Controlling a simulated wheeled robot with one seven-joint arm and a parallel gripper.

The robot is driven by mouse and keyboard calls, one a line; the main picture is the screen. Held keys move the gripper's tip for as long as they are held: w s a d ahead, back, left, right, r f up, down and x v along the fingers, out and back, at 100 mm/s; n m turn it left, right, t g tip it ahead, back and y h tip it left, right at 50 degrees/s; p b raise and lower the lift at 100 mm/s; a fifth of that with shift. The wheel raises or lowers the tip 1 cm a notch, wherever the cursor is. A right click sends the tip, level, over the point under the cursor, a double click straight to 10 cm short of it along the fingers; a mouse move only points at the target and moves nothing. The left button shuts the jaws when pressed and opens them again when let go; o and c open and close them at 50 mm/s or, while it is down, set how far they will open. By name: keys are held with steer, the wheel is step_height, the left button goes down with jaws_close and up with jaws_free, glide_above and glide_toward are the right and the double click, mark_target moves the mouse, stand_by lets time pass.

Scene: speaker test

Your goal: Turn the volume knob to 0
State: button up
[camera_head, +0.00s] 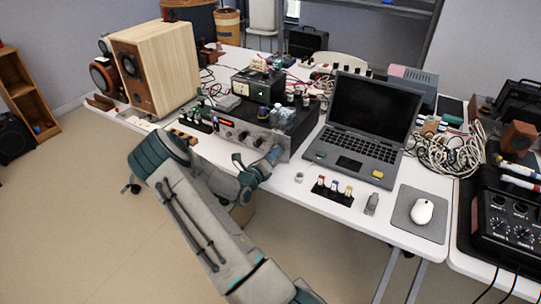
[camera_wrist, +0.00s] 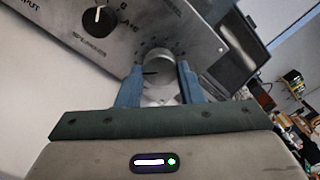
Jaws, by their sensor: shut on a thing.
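A grey amplifier (camera_head: 240,128) with a row of knobs on its front panel stands on the white table. In the wrist view its silver panel (camera_wrist: 160,20) is tilted, with a large round silver knob (camera_wrist: 158,62). A dark line on this knob points to the left; the scale marks around it are too small to read. My gripper (camera_wrist: 159,80) has its two blue fingers on either side of this knob, shut on it. In the head view my gripper (camera_head: 272,156) is at the right part of the amplifier's front and hides the knob.
A black knob (camera_wrist: 97,20) is on the panel at upper left. An open laptop (camera_head: 370,120) stands right of the amplifier. A small rack of colored bottles (camera_head: 333,190) and a mouse (camera_head: 422,211) lie nearer. A wooden speaker (camera_head: 155,65) stands at left.

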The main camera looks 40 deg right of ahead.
steer(key=shift+s+f, duration=0.1)
steer(key=shift+f, duration=0.05)
steer(key=o, duration=1)
steer(key=shift+c, duration=0.2)
steer(key=v, duration=1.3)
steer(key=shift+s+a+b, duration=0.2)
steer(key=shift+a+b, duration=0.15)
steer(key=shift+b, duration=0.1)
